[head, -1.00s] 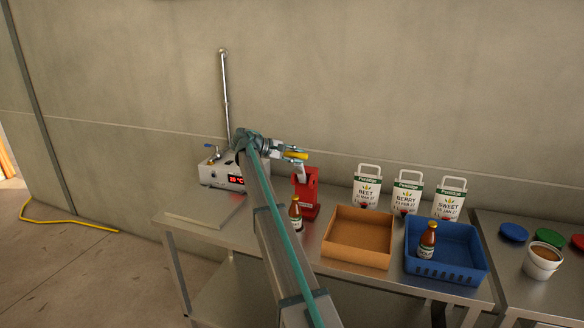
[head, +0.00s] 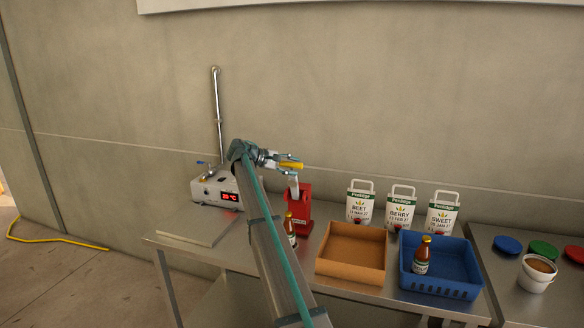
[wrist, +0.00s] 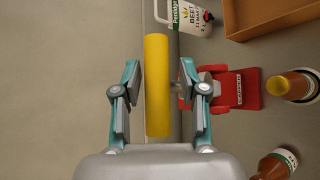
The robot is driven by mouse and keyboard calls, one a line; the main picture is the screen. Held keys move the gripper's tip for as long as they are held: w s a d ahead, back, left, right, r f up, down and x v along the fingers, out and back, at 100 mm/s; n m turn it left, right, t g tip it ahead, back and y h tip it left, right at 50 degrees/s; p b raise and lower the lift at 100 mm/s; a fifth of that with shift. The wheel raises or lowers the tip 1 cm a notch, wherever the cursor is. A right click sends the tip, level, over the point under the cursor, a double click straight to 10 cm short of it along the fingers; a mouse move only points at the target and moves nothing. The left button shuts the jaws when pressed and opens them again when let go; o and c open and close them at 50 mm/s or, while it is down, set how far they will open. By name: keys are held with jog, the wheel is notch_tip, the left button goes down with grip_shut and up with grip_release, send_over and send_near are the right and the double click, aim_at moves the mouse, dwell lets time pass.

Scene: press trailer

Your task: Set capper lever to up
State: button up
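The red capper (head: 304,210) stands on the steel table, and its grey arm (head: 295,185) rises to a yellow lever handle (head: 291,165). In the wrist view the handle (wrist: 157,85) lies lengthwise between the two fingers of my gripper (wrist: 160,88), with a gap on each side. The red capper body (wrist: 235,89), with its label, is to the right of the fingers there. My gripper (head: 282,162) is open around the handle, not closed on it. My arm hides part of the table and of the bottle beside the capper.
A brown bottle (head: 289,230) stands in front of the capper. To its right are a cardboard box (head: 350,268) and a blue crate (head: 442,290) holding a bottle. White pouches (head: 400,210) stand behind them. A white heater box (head: 212,190) is at left.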

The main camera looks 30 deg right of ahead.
jog(key=shift+s, duration=0.1)
jog(key=shift+a, duration=0.1)
jog(key=v, duration=1.2)
